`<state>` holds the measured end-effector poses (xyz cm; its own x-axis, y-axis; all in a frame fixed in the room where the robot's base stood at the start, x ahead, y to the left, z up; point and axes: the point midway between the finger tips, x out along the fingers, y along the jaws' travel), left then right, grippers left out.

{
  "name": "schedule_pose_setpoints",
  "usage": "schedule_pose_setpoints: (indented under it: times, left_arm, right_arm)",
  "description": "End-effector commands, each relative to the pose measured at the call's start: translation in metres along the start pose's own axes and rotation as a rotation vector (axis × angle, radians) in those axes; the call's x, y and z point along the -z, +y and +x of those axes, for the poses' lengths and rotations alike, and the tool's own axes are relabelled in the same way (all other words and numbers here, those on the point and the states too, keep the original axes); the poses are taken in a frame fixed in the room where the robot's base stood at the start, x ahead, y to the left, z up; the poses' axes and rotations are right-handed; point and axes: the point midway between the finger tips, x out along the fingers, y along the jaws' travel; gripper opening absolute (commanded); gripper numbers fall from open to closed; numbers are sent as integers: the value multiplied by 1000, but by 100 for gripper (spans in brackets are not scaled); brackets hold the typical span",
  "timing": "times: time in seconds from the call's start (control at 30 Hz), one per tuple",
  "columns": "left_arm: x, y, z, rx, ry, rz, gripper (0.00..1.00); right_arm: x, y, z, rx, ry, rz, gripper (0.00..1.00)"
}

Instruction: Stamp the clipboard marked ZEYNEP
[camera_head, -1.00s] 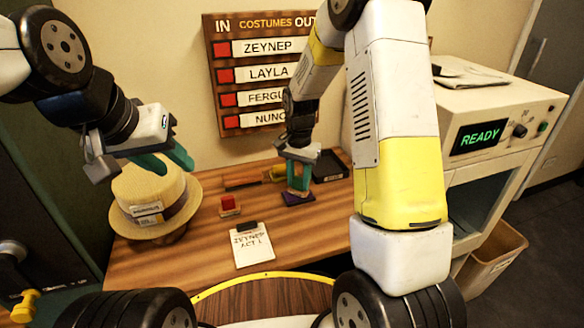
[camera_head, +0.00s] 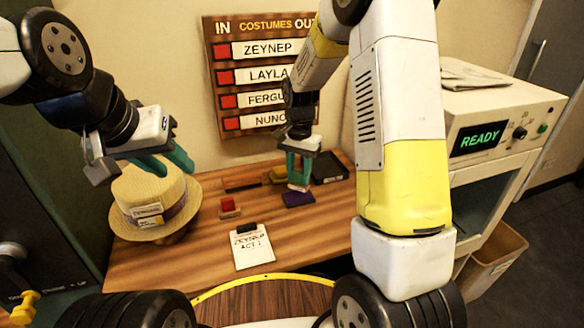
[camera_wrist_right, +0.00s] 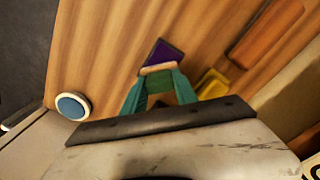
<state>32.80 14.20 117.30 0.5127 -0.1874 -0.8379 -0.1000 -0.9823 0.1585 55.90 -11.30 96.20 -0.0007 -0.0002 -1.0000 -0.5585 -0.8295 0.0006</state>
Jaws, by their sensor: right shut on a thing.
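The clipboard (camera_head: 253,249) marked ZEYNEP ACT 1 lies on the wooden table near its front edge. Its paper shows no clear stamp mark. My right gripper (camera_head: 299,176) is shut on a small stamp (camera_head: 299,187), held just above a dark purple pad (camera_head: 299,199). In the right wrist view, the stamp's pale edge (camera_wrist_right: 158,69) shows between the teal fingers (camera_wrist_right: 160,88), with the purple pad (camera_wrist_right: 162,50) beyond. The stamp's underside is hidden. My left gripper (camera_head: 167,162) is open and empty, in front of the straw hat.
The straw hat (camera_head: 135,190) stands at the table's left. A red-topped block (camera_head: 228,206) sits behind the clipboard. A black tray (camera_head: 330,170) and a yellow object (camera_head: 277,175) lie at the back. A machine reading READY (camera_head: 480,139) stands right. Table beside the clipboard is clear.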

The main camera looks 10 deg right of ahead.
Motion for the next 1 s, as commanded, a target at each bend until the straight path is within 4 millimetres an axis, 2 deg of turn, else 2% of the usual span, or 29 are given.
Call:
schedule_pose_setpoints:
  times: [0.5,0.87,1.0]
  left_arm:
    - [0,0,0,0,0,0,36]
    - [0,0,0,0,0,0,36]
    - [0,0,0,0,0,0,36]
  right_arm:
    - [0,0,-39,2,1,0,8]
    - [0,0,-41,1,0,0,8]
    - [-6,-7,-40,1,-1,-10,8]
